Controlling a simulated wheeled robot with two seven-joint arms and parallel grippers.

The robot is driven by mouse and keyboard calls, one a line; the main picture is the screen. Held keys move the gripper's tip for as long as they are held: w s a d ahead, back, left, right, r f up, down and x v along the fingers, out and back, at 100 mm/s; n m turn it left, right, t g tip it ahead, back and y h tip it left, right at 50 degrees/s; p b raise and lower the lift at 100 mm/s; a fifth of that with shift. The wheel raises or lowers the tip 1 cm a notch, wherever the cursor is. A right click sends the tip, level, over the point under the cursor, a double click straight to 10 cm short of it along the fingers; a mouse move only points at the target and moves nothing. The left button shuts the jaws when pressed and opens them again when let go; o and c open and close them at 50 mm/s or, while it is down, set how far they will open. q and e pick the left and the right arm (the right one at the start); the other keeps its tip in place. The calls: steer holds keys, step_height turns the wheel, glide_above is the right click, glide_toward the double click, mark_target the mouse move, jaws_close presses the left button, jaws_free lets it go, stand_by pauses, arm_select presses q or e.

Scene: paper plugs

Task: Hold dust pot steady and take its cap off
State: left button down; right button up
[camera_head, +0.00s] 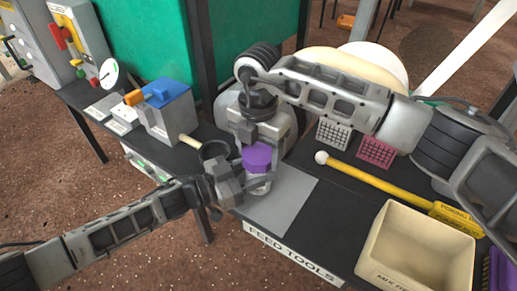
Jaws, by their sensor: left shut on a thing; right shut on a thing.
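The dust pot (260,186) stands upright at the near left part of the black table, pale and partly hidden by my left gripper. Its purple faceted cap (257,158) sits at the top of the pot, and I cannot tell whether there is a gap under it. My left gripper (236,182) comes in from the left and is shut on the side of the pot. My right gripper (250,140) reaches down from above and is shut on the cap; its fingertips are partly hidden by its own body.
A grey mat (290,202) lies beside the pot. A cream bin (415,250) stands at the front right, with a yellow-handled tool (372,179) behind it. White (333,133) and pink (377,152) baskets stand farther back. A blue-topped box (168,112) is at left.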

arm_select(q)
steer(key=shift+f, duration=0.1)
arm_select(e)
steer(key=n, duration=1.3)
steer(key=shift+r, duration=0.1)
steer(key=n, duration=0.3)
steer(key=shift+n, duration=0.4)
steer(key=o, duration=1.1)
